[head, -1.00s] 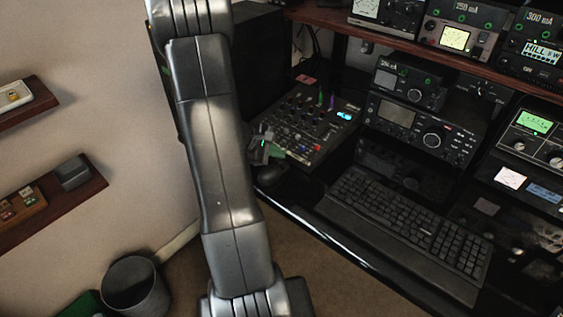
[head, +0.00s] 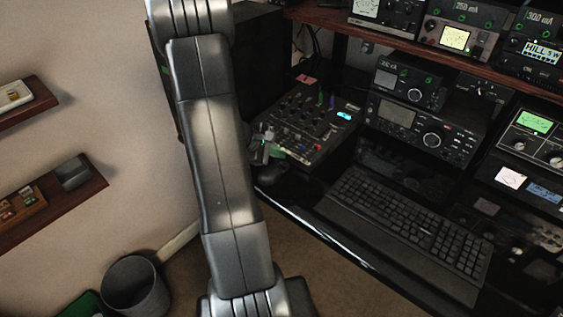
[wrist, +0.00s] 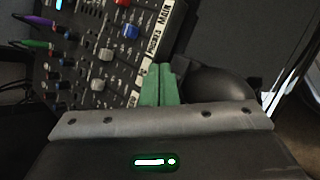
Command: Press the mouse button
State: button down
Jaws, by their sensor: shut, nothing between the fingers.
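The black mouse (head: 271,174) lies on the desk to the left of the keyboard, partly hidden by my arm in the head view. In the wrist view the rounded dark mouse (wrist: 221,84) shows just right of my fingers. My gripper (head: 265,150) is above the desk by the mouse and the mixer. In the wrist view its green fingers (wrist: 162,72) are together with nothing between them. A dark tip hides part of the mouse's edge, and I cannot tell whether the fingers touch the mouse.
A mixer (head: 309,123) with coloured knobs stands behind the mouse, close to my fingers. A black keyboard (head: 405,230) lies to the right. Radio units (head: 420,130) stand at the back. The desk's front edge (head: 340,252) runs below the keyboard.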

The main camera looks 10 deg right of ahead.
aim_at(278, 163)
jog(key=shift+f, duration=0.2)
jog(key=shift+f+b, duration=0.25)
jog(key=shift+b, duration=0.35)
jog(key=shift+f+b, duration=0.25)
jog(key=shift+b, duration=0.1)
jog(key=shift+r, duration=0.15)
dwell(0.4)
jog(key=shift+r+p, duration=0.35)
jog(key=shift+r, duration=0.2)
jog(key=shift+r+p, duration=1.65)
jog(key=shift+r, duration=0.9)
jog(key=shift+d, duration=0.1)
